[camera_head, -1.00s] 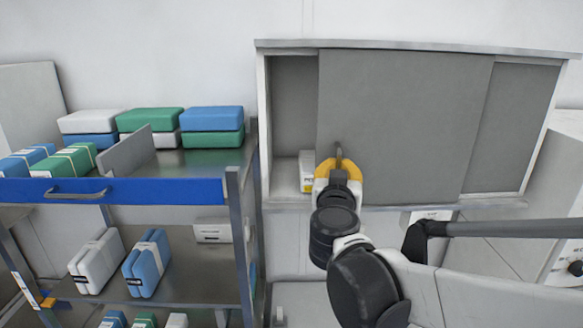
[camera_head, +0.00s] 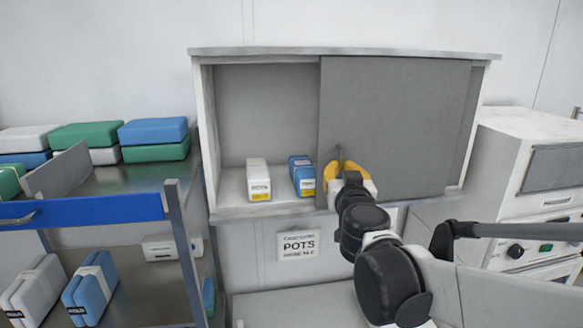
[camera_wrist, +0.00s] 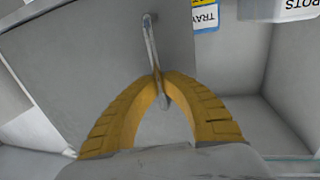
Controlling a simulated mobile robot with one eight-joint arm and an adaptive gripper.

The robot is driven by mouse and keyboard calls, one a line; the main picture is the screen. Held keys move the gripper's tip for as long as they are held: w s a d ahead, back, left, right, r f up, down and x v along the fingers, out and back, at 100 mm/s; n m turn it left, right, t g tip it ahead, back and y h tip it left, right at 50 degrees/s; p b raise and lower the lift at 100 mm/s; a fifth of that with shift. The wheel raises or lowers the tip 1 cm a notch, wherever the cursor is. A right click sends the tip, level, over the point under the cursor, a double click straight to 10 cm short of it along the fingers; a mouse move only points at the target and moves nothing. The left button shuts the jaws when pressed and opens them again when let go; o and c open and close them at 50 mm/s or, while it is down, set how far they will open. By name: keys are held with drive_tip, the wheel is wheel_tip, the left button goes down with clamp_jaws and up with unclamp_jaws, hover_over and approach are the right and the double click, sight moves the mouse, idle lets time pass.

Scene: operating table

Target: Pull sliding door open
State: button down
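The grey sliding door (camera_head: 400,120) covers the right part of a wall cabinet (camera_head: 345,50). The cabinet's left part stands open, with its shelf showing. My gripper (camera_head: 338,158) is at the door's lower left corner. In the wrist view, my gripper's yellow fingers (camera_wrist: 159,76) meet at their tips around the thin metal door handle (camera_wrist: 150,40). The door panel also shows in the wrist view (camera_wrist: 85,45).
Inside the cabinet, a white box (camera_head: 258,178) and a blue box (camera_head: 302,173) stand on the shelf. A shelving cart (camera_head: 85,212) with several packs is at the left. A white machine (camera_head: 530,165) stands at the right. A sign (camera_head: 298,245) hangs below the cabinet.

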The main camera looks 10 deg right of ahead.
drive_tip(key=c, duration=1.5)
unclamp_jaws()
drive_tip(key=shift+s, duration=0.1)
drive_tip(key=v, duration=1.2)
